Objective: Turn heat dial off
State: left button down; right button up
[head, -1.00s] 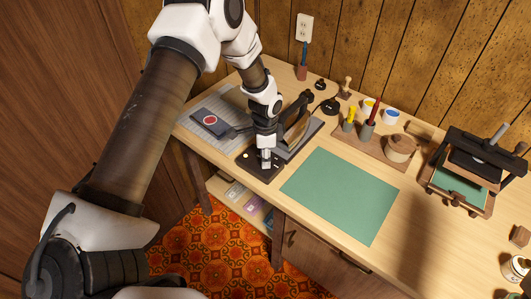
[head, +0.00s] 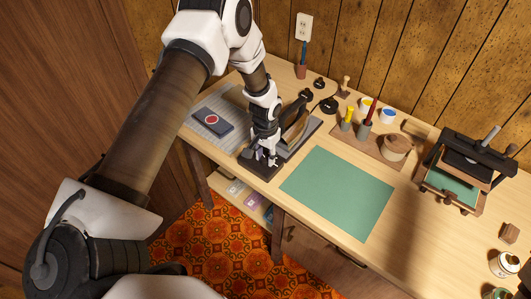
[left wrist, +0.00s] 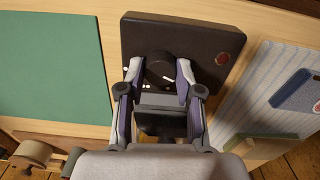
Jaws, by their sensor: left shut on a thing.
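The heat dial (left wrist: 160,70) is a round dark knob with a pale mark on its face, seen in the left wrist view. It sits on a dark control box (left wrist: 205,38) with a red spot and several small pale dots. My left gripper (left wrist: 159,72) has its two fingers on either side of the dial and is shut on it. In the head view the left gripper (head: 264,157) reaches down to the dark control box (head: 258,172) at the table's front edge, and hides the dial. My right gripper is not in view.
A green mat (head: 337,193) lies right of the box. A striped grey cloth with a dark blue pad (head: 213,119) lies to its left. A dark upright device (head: 294,120) stands close behind the gripper. A wooden tray with pots (head: 370,140) and a press (head: 462,165) stand further right.

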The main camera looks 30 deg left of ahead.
aim_at(265, 158)
pick_arm(q)
jog(key=shift+n+p, duration=0.3)
jog(key=shift+n, duration=0.5)
jog(key=c, duration=0.8)
grip_release()
jog(key=shift+o, duration=0.2)
notch_tip(265, 158, up, 12)
jog(key=shift+f, duration=0.1)
